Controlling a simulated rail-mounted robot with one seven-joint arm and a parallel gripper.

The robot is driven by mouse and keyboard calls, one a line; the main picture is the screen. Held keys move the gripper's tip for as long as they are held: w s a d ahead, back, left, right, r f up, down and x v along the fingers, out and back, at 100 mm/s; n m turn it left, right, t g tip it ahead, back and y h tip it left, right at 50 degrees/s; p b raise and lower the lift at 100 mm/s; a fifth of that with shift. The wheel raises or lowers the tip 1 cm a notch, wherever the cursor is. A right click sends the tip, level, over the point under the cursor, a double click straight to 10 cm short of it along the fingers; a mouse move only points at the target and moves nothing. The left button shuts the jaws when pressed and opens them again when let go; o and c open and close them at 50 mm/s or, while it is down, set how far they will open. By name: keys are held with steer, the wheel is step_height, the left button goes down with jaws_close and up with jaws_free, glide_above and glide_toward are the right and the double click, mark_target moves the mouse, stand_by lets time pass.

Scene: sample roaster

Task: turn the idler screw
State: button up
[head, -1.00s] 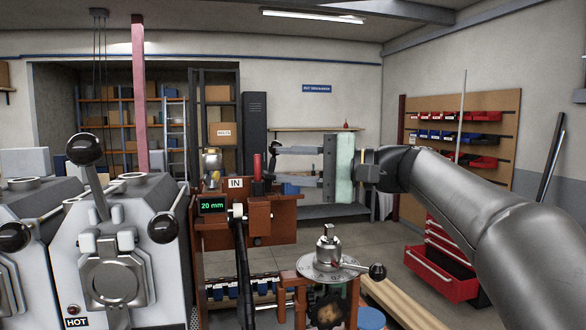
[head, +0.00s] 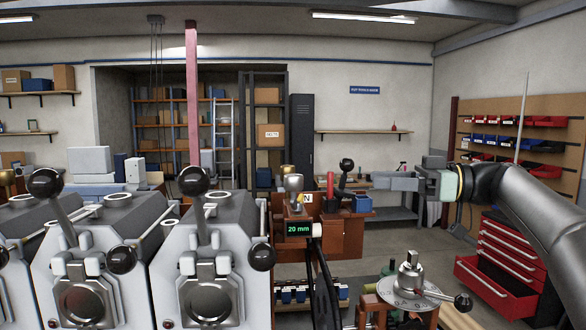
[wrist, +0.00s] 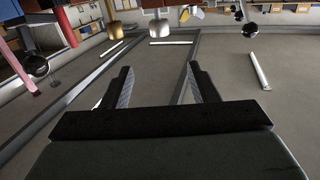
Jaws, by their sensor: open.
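No part is labelled as the idler screw. A likely candidate is the metal square-headed post (head: 409,258) standing upright on a round graduated dial (head: 393,290) at the lower right of the head view. The dial has a side crank with a black ball knob (head: 463,301). My gripper (head: 385,181) is raised, well above and behind the dial in the picture, pointing left and touching nothing visible. In the wrist view my gripper (wrist: 161,85) has its two fingers apart and nothing between them. The dial assembly is not recognisable in the wrist view.
A row of grey roaster units (head: 205,260) with black-knobbed levers fills the left front. A small display (head: 298,229) reads 20 mm beside a dark red bench (head: 345,236). A red drawer cabinet (head: 508,265) with an open drawer stands at right. Open floor lies between.

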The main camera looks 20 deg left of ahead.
mark_target(294, 175)
steer(key=shift+n, duration=0.3)
steer(key=a+p, duration=0.1)
steer(key=a, duration=0.4)
steer(key=a+p, duration=0.2)
steer(key=a, duration=0.4)
steer(key=s+a+p, duration=0.1)
steer(key=a+p, duration=0.1)
steer(key=a, duration=0.4)
steer(key=shift+a, duration=0.1)
steer(key=c, duration=0.9)
steer(key=shift+f, duration=0.1)
steer(key=shift+c, duration=0.2)
